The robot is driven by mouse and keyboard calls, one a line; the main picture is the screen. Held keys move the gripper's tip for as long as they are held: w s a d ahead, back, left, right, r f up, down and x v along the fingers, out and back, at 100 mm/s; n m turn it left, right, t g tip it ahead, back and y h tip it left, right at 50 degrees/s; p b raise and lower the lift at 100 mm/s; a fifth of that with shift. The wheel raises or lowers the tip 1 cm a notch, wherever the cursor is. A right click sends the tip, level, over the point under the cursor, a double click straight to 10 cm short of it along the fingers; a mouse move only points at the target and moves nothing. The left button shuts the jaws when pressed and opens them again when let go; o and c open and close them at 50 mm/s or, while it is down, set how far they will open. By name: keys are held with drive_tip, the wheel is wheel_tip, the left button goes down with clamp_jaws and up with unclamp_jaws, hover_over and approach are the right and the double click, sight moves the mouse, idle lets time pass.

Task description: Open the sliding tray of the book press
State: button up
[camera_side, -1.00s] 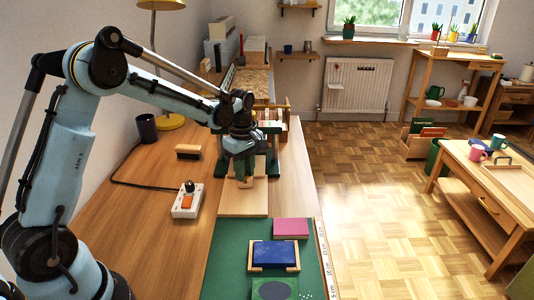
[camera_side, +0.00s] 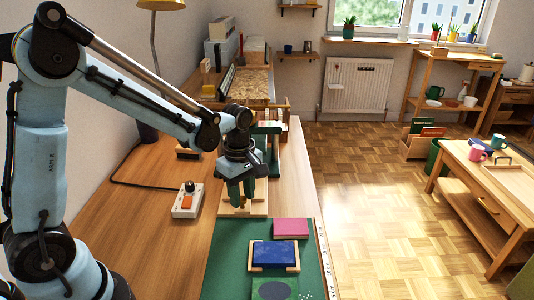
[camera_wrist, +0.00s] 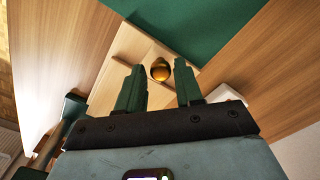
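The green book press (camera_side: 268,140) stands on the bench behind my gripper, partly hidden by my arm. Its pale wooden sliding tray (camera_side: 260,208) reaches out toward the green mat; it also shows in the wrist view (camera_wrist: 122,62). A round brass knob (camera_wrist: 160,70) stands near the tray's front end. My gripper (camera_side: 241,206) points down over this front end. In the wrist view my gripper (camera_wrist: 159,64) is open, with its green fingers on either side of the knob and gaps visible. Whether the fingertips are level with the knob is hard to tell.
A white switch box (camera_side: 187,201) with a cable lies left of the tray. The green mat (camera_side: 228,262) in front holds a blue book (camera_side: 274,254) in a wooden holder and a pink book (camera_side: 291,228). A dark brush-like block (camera_side: 188,153) lies further back.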

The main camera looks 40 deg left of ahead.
wheel_tip(320, 180, up, 12)
idle(0.9)
drive_tip(key=s+d+f+m+t, duration=0.2)
drive_tip(key=s+m+t, duration=0.5)
drive_tip(key=m, duration=1.1)
drive_tip(key=shift+s+d, duration=0.15)
drive_tip(key=shift+s, duration=0.7)
